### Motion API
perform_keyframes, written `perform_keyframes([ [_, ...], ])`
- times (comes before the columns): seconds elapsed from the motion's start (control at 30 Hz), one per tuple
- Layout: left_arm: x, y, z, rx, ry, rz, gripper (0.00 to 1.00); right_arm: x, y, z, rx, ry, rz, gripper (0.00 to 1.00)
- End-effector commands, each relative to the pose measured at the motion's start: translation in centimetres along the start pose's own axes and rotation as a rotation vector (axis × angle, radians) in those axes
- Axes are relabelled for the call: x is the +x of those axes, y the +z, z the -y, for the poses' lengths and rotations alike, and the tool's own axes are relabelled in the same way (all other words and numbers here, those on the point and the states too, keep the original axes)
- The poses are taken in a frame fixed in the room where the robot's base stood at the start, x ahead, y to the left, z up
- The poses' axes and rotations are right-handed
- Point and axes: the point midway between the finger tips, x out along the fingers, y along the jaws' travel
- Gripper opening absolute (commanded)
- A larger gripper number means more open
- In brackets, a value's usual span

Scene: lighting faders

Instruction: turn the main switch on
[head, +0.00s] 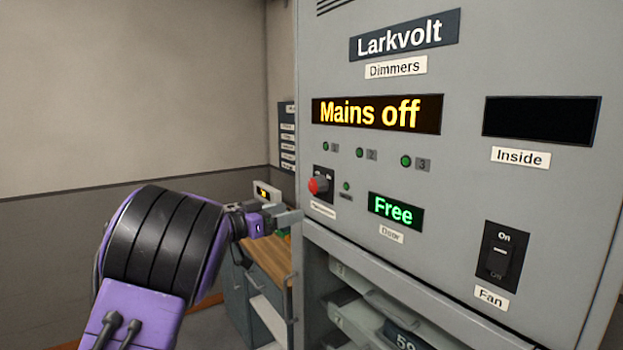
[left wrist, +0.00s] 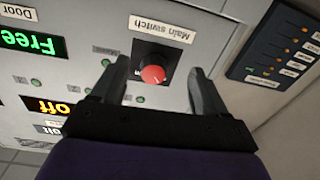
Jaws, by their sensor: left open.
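The main switch (head: 319,185) is a red rotary knob on a black plate, low on the left of the grey dimmer cabinet's front. It also shows in the left wrist view (left wrist: 153,75), between and beyond my fingers, with a "Main switch" label beside it. The cabinet display (head: 377,114) reads "Mains off". My left gripper (head: 286,217) is open and empty, to the left of and below the knob in the head view. In the left wrist view its fingers (left wrist: 150,85) stand on either side of the knob, apart from it. My right gripper is not in view.
The cabinet (head: 460,180) carries a green "Free" door display (head: 395,210), a fan switch (head: 497,255) and small green lamps. A dark labelled panel (head: 287,135) is on the wall to the left. A wooden-topped workbench (head: 262,260) stands behind my gripper.

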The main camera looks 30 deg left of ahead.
Motion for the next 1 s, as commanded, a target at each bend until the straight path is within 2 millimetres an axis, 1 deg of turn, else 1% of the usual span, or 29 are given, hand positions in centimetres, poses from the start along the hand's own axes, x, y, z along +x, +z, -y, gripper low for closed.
perform_keyframes([
  [0.03, -0.8, -3.3, 0.0, 0.032, 0.016, 0.002, 0.74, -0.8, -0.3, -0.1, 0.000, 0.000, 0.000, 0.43],
  [0.1, -1.5, -5.4, 0.0, 0.057, 0.030, 0.012, 0.74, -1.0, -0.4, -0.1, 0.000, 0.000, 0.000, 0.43],
  [0.17, -1.5, -6.1, 0.0, 0.067, 0.035, 0.018, 0.74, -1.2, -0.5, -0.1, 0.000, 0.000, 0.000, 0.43],
  [0.27, -0.2, -6.2, -0.1, 0.069, 0.038, 0.023, 0.74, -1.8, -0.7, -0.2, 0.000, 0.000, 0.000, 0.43],
  [0.5, 5.2, -6.2, -0.3, 0.069, 0.037, 0.023, 0.74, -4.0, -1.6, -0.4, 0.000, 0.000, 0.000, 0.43],
  [0.63, 7.3, -6.0, -0.3, 0.068, 0.035, 0.021, 0.74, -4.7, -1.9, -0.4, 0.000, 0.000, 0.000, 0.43],
  [0.7, 8.1, -5.8, -0.3, 0.068, 0.035, 0.022, 0.74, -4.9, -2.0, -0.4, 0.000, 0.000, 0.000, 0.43],
  [0.8, 8.6, -5.7, -0.3, 0.068, 0.034, 0.020, 0.74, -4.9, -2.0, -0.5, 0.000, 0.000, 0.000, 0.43],
  [1.0, 8.6, -5.6, -0.3, 0.067, 0.034, 0.020, 0.74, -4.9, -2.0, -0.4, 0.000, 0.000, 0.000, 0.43],
])
